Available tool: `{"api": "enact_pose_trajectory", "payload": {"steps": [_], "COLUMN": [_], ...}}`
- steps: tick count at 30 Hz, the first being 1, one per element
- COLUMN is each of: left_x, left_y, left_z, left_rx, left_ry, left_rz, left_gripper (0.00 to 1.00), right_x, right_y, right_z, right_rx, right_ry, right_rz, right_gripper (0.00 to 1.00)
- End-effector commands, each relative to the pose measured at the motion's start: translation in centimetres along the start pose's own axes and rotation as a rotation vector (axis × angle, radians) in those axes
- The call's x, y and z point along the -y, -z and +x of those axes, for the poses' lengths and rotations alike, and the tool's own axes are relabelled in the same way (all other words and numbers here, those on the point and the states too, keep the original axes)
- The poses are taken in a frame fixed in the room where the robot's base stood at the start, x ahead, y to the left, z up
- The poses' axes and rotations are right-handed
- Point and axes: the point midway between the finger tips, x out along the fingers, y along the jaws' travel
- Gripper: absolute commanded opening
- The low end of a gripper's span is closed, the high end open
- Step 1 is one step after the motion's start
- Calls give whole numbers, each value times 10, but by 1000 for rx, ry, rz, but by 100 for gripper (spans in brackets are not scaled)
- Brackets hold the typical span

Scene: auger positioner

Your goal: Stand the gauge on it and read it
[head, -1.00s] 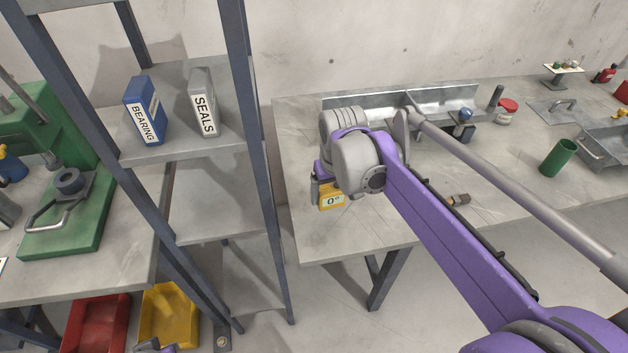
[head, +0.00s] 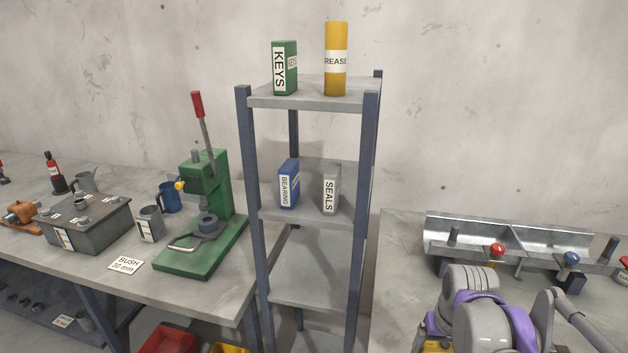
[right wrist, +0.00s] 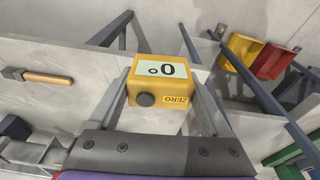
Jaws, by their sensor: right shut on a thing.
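The yellow gauge (right wrist: 158,92) is in my right gripper (right wrist: 163,80), with a finger on each side of it. In the right wrist view its display appears upside down and reads 0°. A dark round knob and a ZERO label show on its face. In the head view only a sliver of the gauge (head: 437,346) shows at the bottom edge, beneath my right wrist. The gauge is held over the right bench. My left gripper is in neither current view.
A shelf rack (head: 312,218) stands between the benches, holding boxes and a yellow grease tube (head: 336,60). A green press (head: 205,215) is on the left bench. A metal trough (head: 510,245) with red and blue knobs lies behind my right arm.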

Motion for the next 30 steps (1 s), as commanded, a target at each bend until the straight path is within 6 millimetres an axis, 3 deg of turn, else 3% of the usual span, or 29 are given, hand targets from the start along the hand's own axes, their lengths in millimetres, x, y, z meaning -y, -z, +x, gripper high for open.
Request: {"api": "enact_pose_trajectory", "payload": {"steps": [18,30], "left_x": [0,0], "left_y": [16,16], "left_z": [-17,-18], "left_rx": [-12,-12], "left_ry": [0,0], "left_rz": [0,0], "left_gripper": [0,0], "right_x": [73,78], "right_y": [58,60], "right_z": [73,80], "right_rx": [0,0], "right_ry": [19,20], "right_rz": [-127,-134], "right_gripper": [13,13]}}
